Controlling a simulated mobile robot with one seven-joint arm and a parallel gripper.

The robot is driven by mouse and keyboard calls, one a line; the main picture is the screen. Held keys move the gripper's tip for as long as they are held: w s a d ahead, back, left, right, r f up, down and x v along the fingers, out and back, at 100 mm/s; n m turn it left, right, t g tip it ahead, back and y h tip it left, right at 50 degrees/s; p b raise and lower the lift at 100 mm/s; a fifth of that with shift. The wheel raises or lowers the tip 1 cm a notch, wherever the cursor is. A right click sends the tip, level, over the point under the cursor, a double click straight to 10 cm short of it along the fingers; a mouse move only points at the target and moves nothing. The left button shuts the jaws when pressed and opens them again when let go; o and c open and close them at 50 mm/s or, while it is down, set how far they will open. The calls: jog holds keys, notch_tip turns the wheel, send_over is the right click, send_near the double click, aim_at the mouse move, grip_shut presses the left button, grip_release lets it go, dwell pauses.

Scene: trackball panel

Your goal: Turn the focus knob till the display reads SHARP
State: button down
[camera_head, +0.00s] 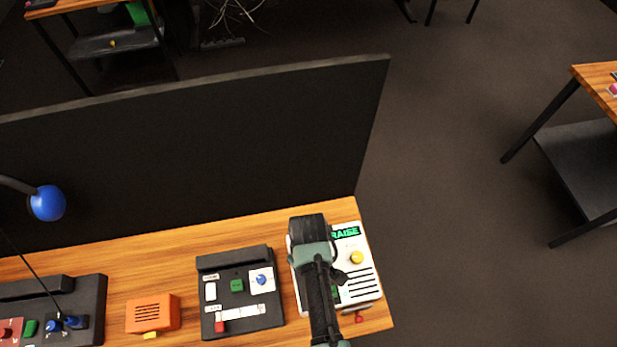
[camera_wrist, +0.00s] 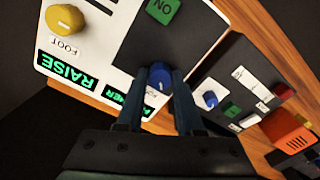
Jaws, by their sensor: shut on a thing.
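The white panel (camera_head: 362,270) stands at the right end of the wooden table and shows upside down in the wrist view (camera_wrist: 95,20). Its blue knob (camera_wrist: 159,74) is between the fingers of my gripper (camera_wrist: 155,88), which is shut on it. The knob's label is mostly hidden. A green-lettered display (camera_wrist: 115,97) beside it is partly covered by a finger, so its full word cannot be read. A yellow knob (camera_wrist: 65,19) labelled FOOT has a display (camera_wrist: 67,72) reading RAISE. I see no display reading SHARP. In the head view my arm hides the blue knob.
A green ON button (camera_wrist: 163,10) is on the panel. Left of the panel are a dark control box (camera_head: 240,323) with small controls, an orange box (camera_head: 152,313), and another dark panel (camera_head: 95,300). A black partition (camera_head: 220,140) stands behind. Open floor lies to the right.

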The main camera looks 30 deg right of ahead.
jog(key=m+p, duration=0.1)
jog(key=m, duration=0.5)
jog(key=shift+m+p, duration=0.35)
jog(key=shift+m, duration=0.05)
dwell(0.4)
jog(key=c, duration=0.5)
grip_release()
jog(key=shift+c, duration=0.2)
jog(key=shift+r, duration=0.1)
notch_tip(320, 180, up, 13)
jog(key=b, duration=0.1)
